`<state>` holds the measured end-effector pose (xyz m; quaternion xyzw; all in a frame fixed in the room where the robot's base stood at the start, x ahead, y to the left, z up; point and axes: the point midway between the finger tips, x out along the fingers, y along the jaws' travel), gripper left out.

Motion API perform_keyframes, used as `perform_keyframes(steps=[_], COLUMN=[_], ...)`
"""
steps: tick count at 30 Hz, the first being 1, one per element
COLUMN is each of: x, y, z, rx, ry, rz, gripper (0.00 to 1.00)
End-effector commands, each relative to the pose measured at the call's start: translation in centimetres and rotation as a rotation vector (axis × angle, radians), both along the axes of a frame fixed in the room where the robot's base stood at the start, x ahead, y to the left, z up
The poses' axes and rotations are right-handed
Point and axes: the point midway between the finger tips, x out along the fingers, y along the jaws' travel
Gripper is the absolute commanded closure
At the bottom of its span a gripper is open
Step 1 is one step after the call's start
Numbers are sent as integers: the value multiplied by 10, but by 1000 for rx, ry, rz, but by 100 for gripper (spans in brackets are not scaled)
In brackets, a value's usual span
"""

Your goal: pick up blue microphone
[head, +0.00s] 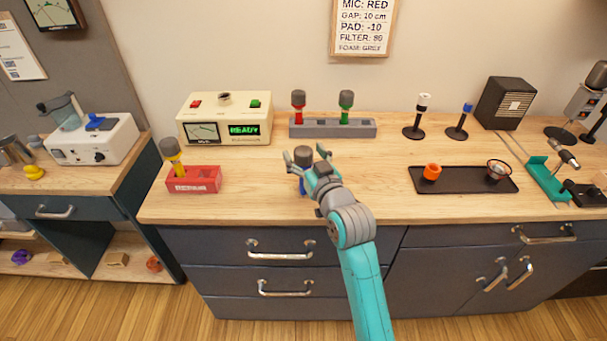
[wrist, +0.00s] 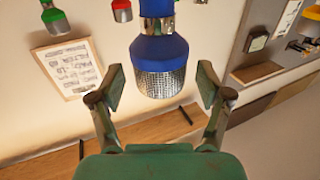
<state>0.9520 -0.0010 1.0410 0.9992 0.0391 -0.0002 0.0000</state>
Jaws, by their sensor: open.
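The blue microphone (wrist: 160,52) has a blue body and a silver mesh head; it fills the upper middle of the wrist view. In the head view its grey head (head: 303,153) shows at my gripper, with a bit of blue lower down; the rest is hidden behind my gripper. It appears upright over the wooden counter. My gripper (head: 306,156) is open, its fingers on either side of the microphone's head. In the wrist view my gripper (wrist: 160,87) shows gaps on both sides of the mesh, and I see no clear contact.
A grey rack (head: 333,130) behind holds a red microphone (head: 298,106) and a green one (head: 346,107). A red box (head: 203,181) with a yellow microphone (head: 172,156) stands left, beneath a cream READY unit (head: 224,118). A black tray (head: 463,185) lies right.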

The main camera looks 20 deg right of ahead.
Motion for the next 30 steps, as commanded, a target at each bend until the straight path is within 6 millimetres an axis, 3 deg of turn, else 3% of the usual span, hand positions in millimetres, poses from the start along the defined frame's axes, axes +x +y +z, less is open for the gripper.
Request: perform_keyframes(steps=[10, 19, 30], x=[8, 8, 8], y=[1, 1, 1], z=[0, 0, 3], rx=[0, 0, 0], ry=[0, 0, -2], rz=[0, 0, 0], gripper=[23, 98, 100])
